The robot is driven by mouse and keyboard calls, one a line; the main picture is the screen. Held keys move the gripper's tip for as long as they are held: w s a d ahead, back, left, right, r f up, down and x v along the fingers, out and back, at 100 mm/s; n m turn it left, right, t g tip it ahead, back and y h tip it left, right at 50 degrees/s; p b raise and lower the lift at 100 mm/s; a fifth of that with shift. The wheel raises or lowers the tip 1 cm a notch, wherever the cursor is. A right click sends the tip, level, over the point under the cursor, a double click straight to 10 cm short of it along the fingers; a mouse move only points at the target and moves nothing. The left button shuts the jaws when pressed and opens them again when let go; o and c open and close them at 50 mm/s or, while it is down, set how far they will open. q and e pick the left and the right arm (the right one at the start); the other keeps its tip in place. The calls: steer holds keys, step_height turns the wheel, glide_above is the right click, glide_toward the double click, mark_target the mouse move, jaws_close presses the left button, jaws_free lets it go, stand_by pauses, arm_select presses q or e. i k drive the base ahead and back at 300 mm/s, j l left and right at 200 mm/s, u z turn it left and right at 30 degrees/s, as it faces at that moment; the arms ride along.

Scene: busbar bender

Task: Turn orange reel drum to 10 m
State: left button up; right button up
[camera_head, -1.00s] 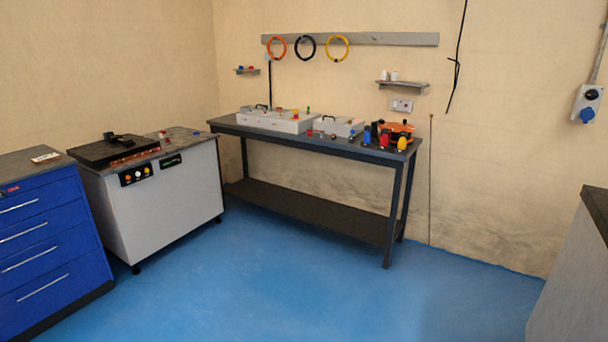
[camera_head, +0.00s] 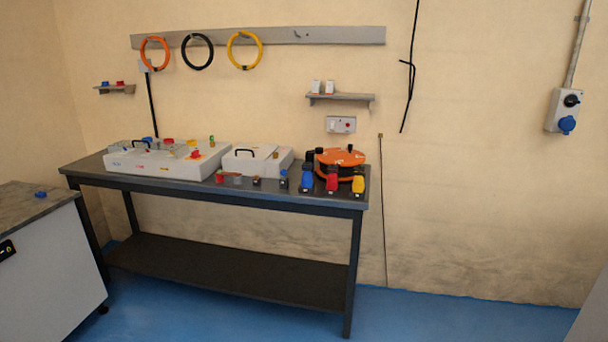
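The orange reel drum (camera_head: 338,157) stands at the right end of the dark workbench (camera_head: 210,190). Its top is orange with small black parts, and its lower body is dark. Blue, red and yellow connectors in front hide part of it. Any length marking on it is too small to read. Neither of my grippers is in view.
A blue connector (camera_head: 307,178), a red connector (camera_head: 332,180) and a yellow connector (camera_head: 358,182) stand before the drum. White boxes (camera_head: 165,160) fill the bench's left part. A grey cabinet (camera_head: 45,260) is at the left. Blue floor (camera_head: 430,318) is clear at the lower right.

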mark_target(348, 158)
steer(key=i+j+z, duration=0.25)
steer(key=i, duration=0.2)
steer(key=i+j+z, duration=0.25)
steer(key=i+j, duration=0.15)
